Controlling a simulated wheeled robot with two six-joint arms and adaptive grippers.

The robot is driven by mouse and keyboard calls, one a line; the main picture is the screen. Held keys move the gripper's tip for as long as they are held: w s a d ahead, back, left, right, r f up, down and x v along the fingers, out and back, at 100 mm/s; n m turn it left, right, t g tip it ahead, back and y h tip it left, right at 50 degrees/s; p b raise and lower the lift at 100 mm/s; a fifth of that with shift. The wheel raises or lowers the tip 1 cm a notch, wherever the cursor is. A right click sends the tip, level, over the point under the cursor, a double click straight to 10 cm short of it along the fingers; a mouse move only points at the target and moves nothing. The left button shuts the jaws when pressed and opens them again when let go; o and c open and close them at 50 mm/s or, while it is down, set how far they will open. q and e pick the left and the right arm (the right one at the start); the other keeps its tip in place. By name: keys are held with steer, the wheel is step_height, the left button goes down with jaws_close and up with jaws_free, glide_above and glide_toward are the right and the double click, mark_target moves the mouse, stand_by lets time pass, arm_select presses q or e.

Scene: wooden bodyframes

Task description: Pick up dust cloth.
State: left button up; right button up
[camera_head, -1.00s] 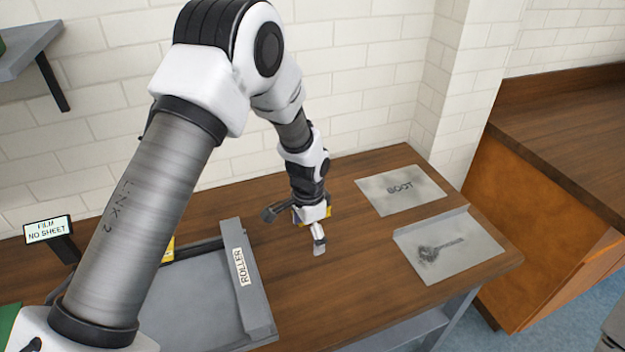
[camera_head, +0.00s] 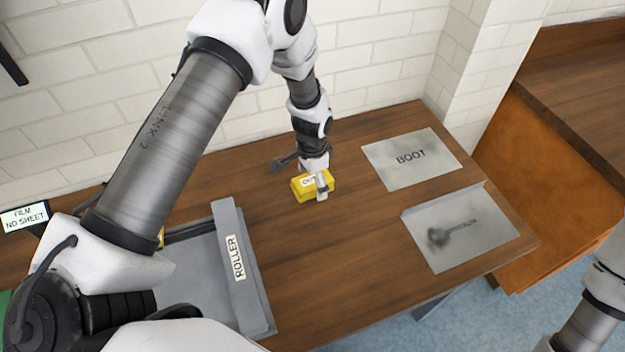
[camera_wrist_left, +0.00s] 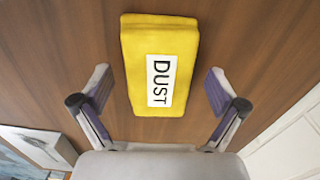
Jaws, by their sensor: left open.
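The dust cloth (camera_head: 303,190) is a yellow folded block with a white label, lying on the wooden table. In the left wrist view the dust cloth (camera_wrist_left: 160,45) shows its "DUST" label, centred between and ahead of the fingers. My left gripper (camera_head: 318,188) is over the cloth in the head view and hides part of it. In the left wrist view my left gripper (camera_wrist_left: 160,95) is open, one finger on each side of the cloth's line, with gaps to it and nothing held. My right gripper is not in view.
A grey tray labelled "ROLLER" (camera_head: 237,262) stands left of the cloth. A sheet marked "BOOT" (camera_head: 411,158) and a sheet with a dark smudge (camera_head: 470,250) lie to the right. White brick wall stands behind.

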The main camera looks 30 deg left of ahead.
mark_target(313, 180)
arm_select(q)
steer(key=shift+s+d+r, duration=0.1)
steer(key=shift+s+r, duration=0.1)
steer(key=shift+s, duration=0.05)
steer(key=c, duration=1.2)
steer(key=shift+r+b, duration=0.35)
steer(key=shift+r, duration=0.1)
steer(key=shift+w+r+b, duration=0.2)
steer(key=shift+r+b, duration=0.3)
steer(key=shift+r, duration=0.6)
steer(key=s+d+b, duration=0.1)
steer(key=s, duration=0.2)
steer(key=s+d+b, duration=0.1)
steer(key=s, duration=0.2)
steer(key=s+d+b, duration=0.1)
steer(key=s, duration=0.3)
steer(key=shift+s+d+r, duration=0.1)
steer(key=shift+d+r, duration=0.05)
steer(key=shift+r, duration=0.2)
steer(key=s+b, duration=0.1)
steer(key=s+d+b, duration=0.1)
steer(key=s+b, duration=0.2)
steer(key=s, duration=0.1)
steer(key=shift+d+r, duration=0.3)
steer(key=shift+r, duration=0.05)
steer(key=shift+s+r, duration=0.15)
steer(key=shift+r, duration=0.1)
